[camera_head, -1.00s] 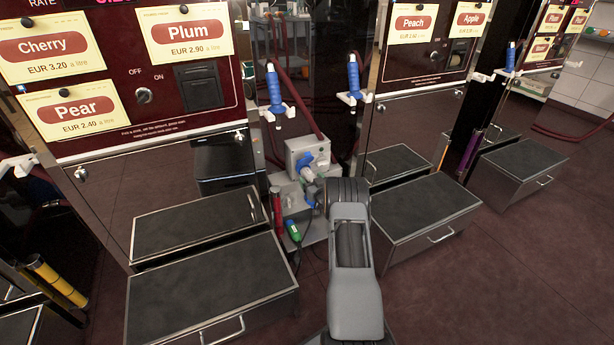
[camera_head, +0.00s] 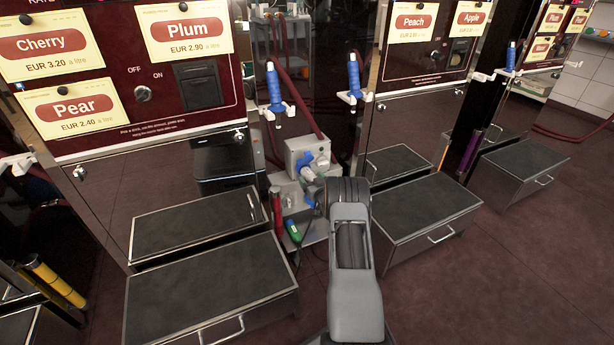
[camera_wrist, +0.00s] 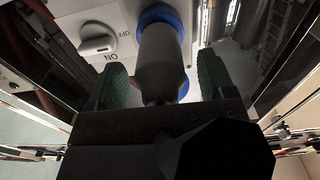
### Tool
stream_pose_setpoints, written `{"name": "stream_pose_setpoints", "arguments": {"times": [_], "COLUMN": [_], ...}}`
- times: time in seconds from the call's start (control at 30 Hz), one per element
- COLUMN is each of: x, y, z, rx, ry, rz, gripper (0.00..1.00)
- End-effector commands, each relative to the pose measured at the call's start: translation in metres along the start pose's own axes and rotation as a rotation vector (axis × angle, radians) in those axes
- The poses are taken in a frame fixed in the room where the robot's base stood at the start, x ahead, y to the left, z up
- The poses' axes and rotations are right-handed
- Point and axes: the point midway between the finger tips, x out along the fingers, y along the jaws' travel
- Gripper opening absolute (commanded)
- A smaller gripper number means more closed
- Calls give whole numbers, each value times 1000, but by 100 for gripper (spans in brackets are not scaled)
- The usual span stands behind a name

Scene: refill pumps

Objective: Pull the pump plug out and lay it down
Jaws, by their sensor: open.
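The grey pump plug (camera_wrist: 160,60) stands in a blue-ringed socket (camera_wrist: 160,14) on the light grey switch box in the wrist view. My gripper (camera_wrist: 164,70) is open, with its green-padded fingers on either side of the plug. A dark gap shows between the plug and the left pad; contact at the right is hard to tell. In the head view the plug (camera_head: 307,174) is small at the front of the grey box (camera_head: 305,148), and my arm hides part of the gripper.
A rotary ON/OFF switch (camera_wrist: 97,40) sits left of the plug. Dark-topped steps (camera_head: 205,285) stand left and right (camera_head: 425,208) of the box. A green-ended item (camera_head: 293,231) lies on the low grey shelf. Blue nozzles (camera_head: 274,88) hang above.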

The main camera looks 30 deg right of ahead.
Motion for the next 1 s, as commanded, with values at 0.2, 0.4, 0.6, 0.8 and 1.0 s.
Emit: {"name": "stream_pose_setpoints", "arguments": {"times": [0.2, 0.4, 0.6, 0.8, 1.0], "x": [0, 0, 0, 0, 0], "y": [0, 0, 0, 0, 0], "z": [0, 0, 0, 0, -1], "rx": [0, 0, 0, 0, 0], "ry": [0, 0, 0, 0, 1], "rz": [0, 0, 0, 0, 0], "gripper": [76, 62, 43, 24, 11]}}
